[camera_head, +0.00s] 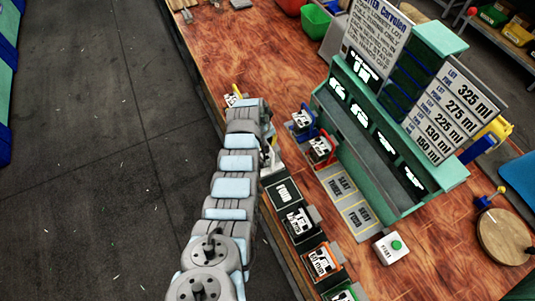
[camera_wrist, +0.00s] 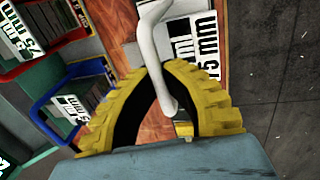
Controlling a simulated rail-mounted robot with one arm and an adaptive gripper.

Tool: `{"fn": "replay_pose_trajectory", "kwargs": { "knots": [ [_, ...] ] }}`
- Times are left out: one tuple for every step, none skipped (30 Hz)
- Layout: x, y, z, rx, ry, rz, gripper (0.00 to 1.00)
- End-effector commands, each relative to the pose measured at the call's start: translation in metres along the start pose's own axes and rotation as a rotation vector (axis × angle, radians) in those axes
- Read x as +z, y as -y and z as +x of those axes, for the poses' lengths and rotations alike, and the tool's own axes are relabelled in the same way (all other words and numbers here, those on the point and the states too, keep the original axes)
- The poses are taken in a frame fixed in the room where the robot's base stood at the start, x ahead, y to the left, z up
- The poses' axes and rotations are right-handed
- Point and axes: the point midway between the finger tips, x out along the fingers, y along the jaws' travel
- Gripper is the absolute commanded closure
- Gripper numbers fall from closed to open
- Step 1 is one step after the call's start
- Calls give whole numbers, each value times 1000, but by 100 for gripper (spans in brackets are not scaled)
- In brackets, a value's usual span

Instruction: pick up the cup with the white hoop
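The white hoop (camera_wrist: 153,32) of a cup runs down between the two yellow ridged fingers of my gripper (camera_wrist: 158,72) in the wrist view. The fingertips close in on the hoop from both sides and appear to grip it. The cup's body (camera_wrist: 195,47), with a black-and-white label, shows just behind and to the right of the hoop; part of it is hidden. In the head view my arm hides most of the gripper and the cup.
A red-hooped cup (camera_head: 320,147) and a blue-hooped cup (camera_head: 302,119) stand near the green press rack (camera_head: 440,178). A yellow-hooped cup (camera_head: 234,97) is near the table's left edge. The wooden table (camera_head: 245,50) is clear toward the back.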

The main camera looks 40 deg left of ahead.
Motion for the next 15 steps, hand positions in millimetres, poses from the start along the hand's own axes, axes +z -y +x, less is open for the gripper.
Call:
{"fn": "replay_pose_trajectory", "kwargs": {
  "knots": [
    [0,0,0,0,-1,0,100],
    [0,0,-1,1,-1,0,100],
    [0,0,-1,1,-1,0,100],
    [-1,-1,-2,1,-1,0,100],
    [-1,-1,-2,1,-2,0,100],
    [-1,-2,-4,2,-3,1,100],
    [-2,-2,-5,2,-4,1,100],
    [-2,-2,-6,3,-5,1,100],
    [-2,-3,-8,3,-5,1,100],
    [-2,-3,-10,3,-4,1,100],
    [-2,-4,-12,2,-3,1,100],
    [-1,-4,-16,2,-2,2,100],
    [-1,-5,-19,2,-3,2,100],
    [-2,-6,-22,3,-5,2,100],
    [-2,-7,-26,4,-6,3,100]
  ]
}}
